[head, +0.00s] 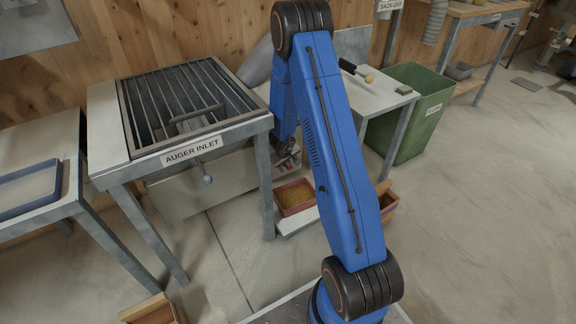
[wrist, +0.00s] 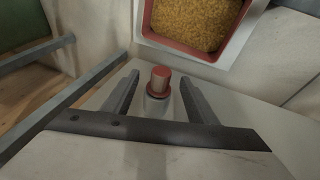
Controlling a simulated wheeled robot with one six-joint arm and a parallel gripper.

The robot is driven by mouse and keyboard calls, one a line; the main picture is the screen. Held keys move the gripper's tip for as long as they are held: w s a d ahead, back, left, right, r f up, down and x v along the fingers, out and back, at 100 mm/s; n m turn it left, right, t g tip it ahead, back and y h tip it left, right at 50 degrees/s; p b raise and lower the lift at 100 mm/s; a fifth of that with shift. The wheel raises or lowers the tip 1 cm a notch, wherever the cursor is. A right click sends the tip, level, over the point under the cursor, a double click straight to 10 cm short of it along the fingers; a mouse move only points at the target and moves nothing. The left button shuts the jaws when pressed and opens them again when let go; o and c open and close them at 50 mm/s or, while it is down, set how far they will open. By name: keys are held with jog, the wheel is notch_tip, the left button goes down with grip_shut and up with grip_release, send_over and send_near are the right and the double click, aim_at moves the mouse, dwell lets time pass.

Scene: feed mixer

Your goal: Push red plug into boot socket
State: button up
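The red plug (wrist: 160,76) shows in the wrist view as a short red cylinder with a wider red ring below it. It stands upright on a pale round collar (wrist: 157,103), which may be the boot socket; how deep the plug sits cannot be told. My gripper (wrist: 159,80) is open, with one dark finger on each side of the plug and a visible gap on both sides. In the head view my arm hides the plug, and only part of the wrist shows beside the auger inlet table.
A red-rimmed tray of yellow grain (wrist: 150,35) lies just beyond the plug; it also shows in the head view (head: 280,209). The auger inlet table (head: 104,118) with its grate stands left of my arm. A green bin (head: 428,112) stands at the right. Open floor lies right.

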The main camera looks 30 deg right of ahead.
jog(key=v, duration=0.7)
jog(key=shift+r, duration=0.2)
jog(key=shift+s, duration=0.15)
dwell(0.5)
